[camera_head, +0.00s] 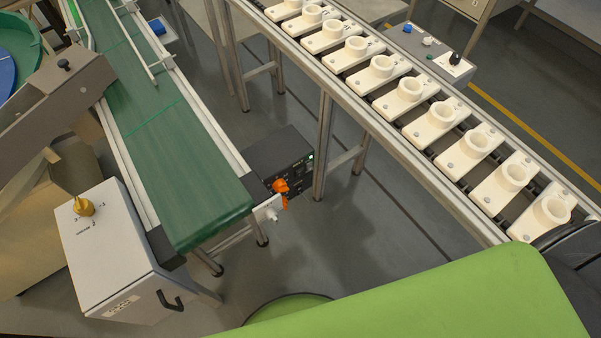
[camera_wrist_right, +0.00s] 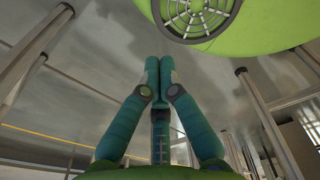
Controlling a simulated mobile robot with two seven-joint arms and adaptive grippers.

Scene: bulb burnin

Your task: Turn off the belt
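A green belt (camera_head: 150,110) runs from the top left down to its near end at the lower middle. At that end is a black control box (camera_head: 280,158) with a small lit green display, orange knobs (camera_head: 280,186) and a white plate (camera_head: 268,208). A grey cabinet (camera_head: 105,250) beside the belt carries a yellow rotary knob (camera_head: 83,206) with marked positions. My right gripper shows only in the right wrist view (camera_wrist_right: 159,65); its two fingers meet at the tips with nothing visible between them. My left gripper is in neither view.
A second conveyor (camera_head: 400,150) carries a row of white sockets (camera_head: 410,90). A grey box with blue, white and black controls (camera_head: 430,50) stands behind it. My green body fills the lower right. Open grey floor (camera_head: 350,230) lies between the conveyors.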

